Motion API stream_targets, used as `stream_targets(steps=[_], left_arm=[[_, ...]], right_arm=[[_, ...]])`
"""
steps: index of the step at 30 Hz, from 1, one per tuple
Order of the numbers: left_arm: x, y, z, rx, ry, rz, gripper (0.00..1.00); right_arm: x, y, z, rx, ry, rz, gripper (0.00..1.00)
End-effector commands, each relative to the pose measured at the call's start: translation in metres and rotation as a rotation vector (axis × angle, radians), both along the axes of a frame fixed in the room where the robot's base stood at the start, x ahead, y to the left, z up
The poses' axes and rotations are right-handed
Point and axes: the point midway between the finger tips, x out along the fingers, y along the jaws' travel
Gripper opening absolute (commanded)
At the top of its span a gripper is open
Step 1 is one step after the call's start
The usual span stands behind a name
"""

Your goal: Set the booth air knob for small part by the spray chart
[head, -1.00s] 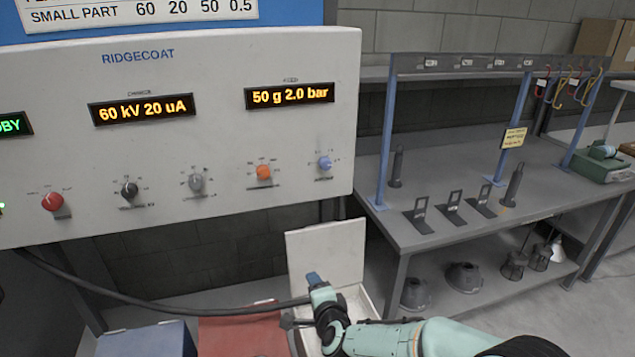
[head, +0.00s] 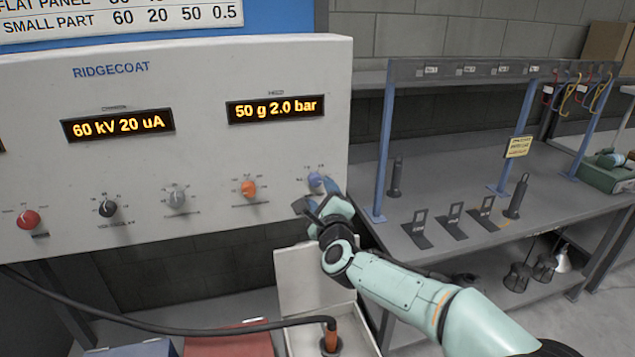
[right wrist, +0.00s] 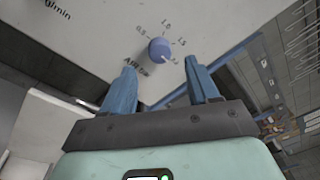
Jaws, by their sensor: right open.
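The blue air knob (head: 315,181) is at the right end of the knob row on the RIDGECOAT panel (head: 200,80). In the right wrist view the knob (right wrist: 159,49) shows "Air bar" and scale marks, and its pale pointer mark faces the high end. The feed display (head: 276,108) reads 50 g 2.0 bar. The spray chart (head: 125,20), partly cut off, shows Small part 60 20 50 0.5. My right gripper (head: 318,204) is open just below the knob. In the wrist view its blue fingers (right wrist: 160,88) stand apart short of the knob, apparently not touching it. My left gripper is not in view.
An orange knob (head: 249,189), a grey knob (head: 177,198), a black knob (head: 108,208) and a red knob (head: 28,218) line the panel to the left. A grey bench (head: 450,190) with blue posts stands right of the panel. A black hose (head: 180,330) runs below.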

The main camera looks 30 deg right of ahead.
Motion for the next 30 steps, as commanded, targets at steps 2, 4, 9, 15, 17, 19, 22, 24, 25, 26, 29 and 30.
stream_targets(steps=[2, 4, 9, 15, 17, 19, 22, 24, 25, 26, 29, 30], left_arm=[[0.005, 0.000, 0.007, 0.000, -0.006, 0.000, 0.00], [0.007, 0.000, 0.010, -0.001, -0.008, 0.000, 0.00], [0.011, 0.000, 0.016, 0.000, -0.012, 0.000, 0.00], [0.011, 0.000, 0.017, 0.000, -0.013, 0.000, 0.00], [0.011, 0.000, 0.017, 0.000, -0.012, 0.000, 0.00], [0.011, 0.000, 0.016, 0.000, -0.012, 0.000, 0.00], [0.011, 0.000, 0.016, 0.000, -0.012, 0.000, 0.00], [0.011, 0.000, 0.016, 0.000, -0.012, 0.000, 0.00], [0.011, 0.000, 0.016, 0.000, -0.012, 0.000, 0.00], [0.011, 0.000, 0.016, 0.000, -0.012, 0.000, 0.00], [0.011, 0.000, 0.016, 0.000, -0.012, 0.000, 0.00], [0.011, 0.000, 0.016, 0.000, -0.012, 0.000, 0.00]], right_arm=[[0.016, -0.006, 0.002, -0.002, 0.002, -0.002, 0.60], [0.026, -0.009, 0.002, -0.002, 0.000, -0.001, 0.60], [0.043, -0.015, 0.001, -0.002, 0.000, -0.001, 0.60], [0.048, -0.017, 0.000, 0.000, 0.001, 0.001, 0.60], [0.048, -0.017, 0.000, 0.000, 0.001, 0.001, 0.60], [0.048, -0.016, -0.001, 0.000, 0.001, 0.001, 0.60], [0.048, -0.016, -0.001, -0.001, 0.001, 0.001, 0.44], [0.048, -0.016, -0.001, -0.001, 0.001, 0.001, 0.21], [0.048, -0.016, 0.000, -0.001, 0.001, 0.001, 0.11], [0.048, -0.016, 0.000, -0.001, 0.001, 0.001, 0.04], [0.048, -0.016, 0.000, -0.001, 0.000, 0.000, 0.04], [0.048, -0.016, 0.000, -0.002, 0.001, 0.000, 0.04]])
